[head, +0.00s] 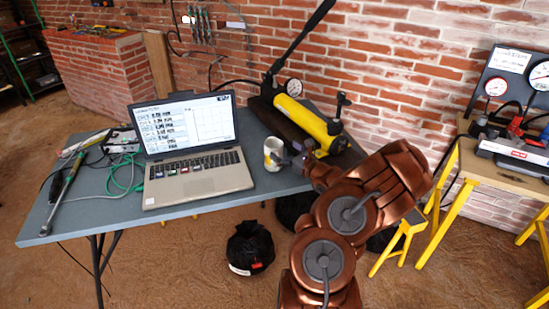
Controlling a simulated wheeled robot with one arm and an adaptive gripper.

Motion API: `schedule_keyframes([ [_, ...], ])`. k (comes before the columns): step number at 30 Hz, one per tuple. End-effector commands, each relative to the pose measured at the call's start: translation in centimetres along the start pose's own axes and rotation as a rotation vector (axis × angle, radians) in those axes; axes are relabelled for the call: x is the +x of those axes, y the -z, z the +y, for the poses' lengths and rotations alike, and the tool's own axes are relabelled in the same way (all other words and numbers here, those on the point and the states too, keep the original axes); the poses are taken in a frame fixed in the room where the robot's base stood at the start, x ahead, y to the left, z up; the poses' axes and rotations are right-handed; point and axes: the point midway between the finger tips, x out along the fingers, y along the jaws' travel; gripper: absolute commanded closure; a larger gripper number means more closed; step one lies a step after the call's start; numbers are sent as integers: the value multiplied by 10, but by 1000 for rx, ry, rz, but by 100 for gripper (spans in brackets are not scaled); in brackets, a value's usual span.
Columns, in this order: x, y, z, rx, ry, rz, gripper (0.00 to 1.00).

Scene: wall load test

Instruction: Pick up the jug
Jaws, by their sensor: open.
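The jug (271,152) is a small white mug-like vessel with a yellowish mark on its side. It stands upright on the grey table (205,210), between the laptop and the yellow pump. My gripper (288,157) is at the jug's right side, at the end of my copper-coloured arm. It is open, with its dark fingers close to the jug. I cannot tell whether they touch it or reach around it. The jug's right edge is partly hidden by the gripper.
An open laptop (197,178) stands just left of the jug. A yellow hand pump (300,120) with a gauge lies behind it. Cables and a torque wrench (64,194) lie at the table's left. A black bag (250,247) is on the floor. A yellow-legged bench (505,178) stands right.

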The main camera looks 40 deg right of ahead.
Motion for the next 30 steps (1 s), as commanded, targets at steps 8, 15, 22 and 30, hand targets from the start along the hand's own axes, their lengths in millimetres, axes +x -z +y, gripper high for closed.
schedule_keyframes([
  [8,35,4,6,-3,-4,6,0],
  [15,48,4,5,-2,0,1,0],
  [22,48,4,5,-2,-1,1,5],
  [30,48,4,5,-2,-1,1,33],
])
